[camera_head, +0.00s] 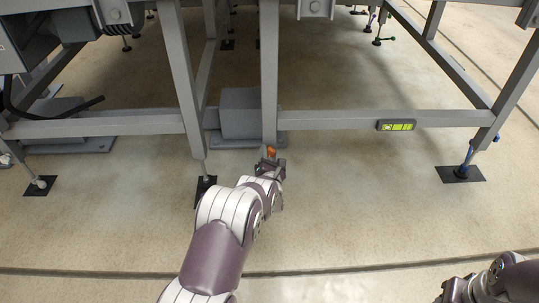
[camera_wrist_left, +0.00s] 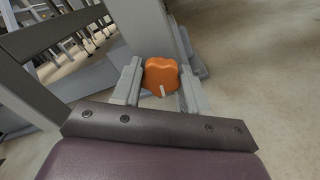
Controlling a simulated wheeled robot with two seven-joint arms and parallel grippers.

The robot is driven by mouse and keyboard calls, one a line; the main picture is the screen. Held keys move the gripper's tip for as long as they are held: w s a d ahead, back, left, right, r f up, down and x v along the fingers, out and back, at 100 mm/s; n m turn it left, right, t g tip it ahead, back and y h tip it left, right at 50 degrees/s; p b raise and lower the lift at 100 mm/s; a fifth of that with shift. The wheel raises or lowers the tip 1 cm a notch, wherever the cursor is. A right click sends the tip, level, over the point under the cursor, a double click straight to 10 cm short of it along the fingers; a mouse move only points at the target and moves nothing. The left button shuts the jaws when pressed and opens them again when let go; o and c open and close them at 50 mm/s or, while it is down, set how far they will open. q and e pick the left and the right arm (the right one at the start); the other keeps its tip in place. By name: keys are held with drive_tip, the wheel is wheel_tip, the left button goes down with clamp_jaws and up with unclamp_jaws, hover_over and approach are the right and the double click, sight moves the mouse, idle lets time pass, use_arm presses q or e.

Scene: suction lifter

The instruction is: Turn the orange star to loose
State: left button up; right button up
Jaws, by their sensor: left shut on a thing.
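The orange star (camera_head: 271,150) is a small lobed knob low on a grey upright leg of the frame, in the middle of the head view. In the left wrist view the orange star (camera_wrist_left: 161,76) sits between the two grey fingers, with a small pale mark on its lower edge. My left gripper (camera_head: 271,160) is at the star and shut on it; it also shows in the left wrist view (camera_wrist_left: 160,90). My right arm (camera_head: 495,285) shows at the lower right corner, and its fingers are not clearly visible.
The grey frame's horizontal beam (camera_head: 330,121) runs just behind the star. A yellow-green level (camera_head: 397,125) is on that beam to the right. A leveling foot (camera_head: 205,188) stands left of my gripper, another foot (camera_head: 461,174) at far right. The floor between is clear.

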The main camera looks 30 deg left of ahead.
use_arm(q)
drive_tip(key=shift+s+a+f+n, duration=0.15)
drive_tip(key=shift+a+n, duration=0.05)
drive_tip(key=shift+n, duration=0.1)
drive_tip(key=o, duration=1)
drive_tip(key=p+v, duration=0.2)
drive_tip(key=r+p+v, duration=0.1)
drive_tip(key=p+v, duration=0.1)
drive_tip(key=shift+s+d, duration=0.2)
drive_tip(key=shift+d, duration=0.05)
drive_tip(key=p, duration=0.4)
approach(269, 154)
drive_tip(key=shift+s+d+f, duration=0.2)
drive_tip(key=shift+s+d, duration=0.1)
drive_tip(key=shift+s, duration=0.3)
drive_tip(key=shift+s+d+f, duration=0.2)
drive_tip(key=shift+s+d, duration=0.15)
drive_tip(key=shift+s, duration=0.2)
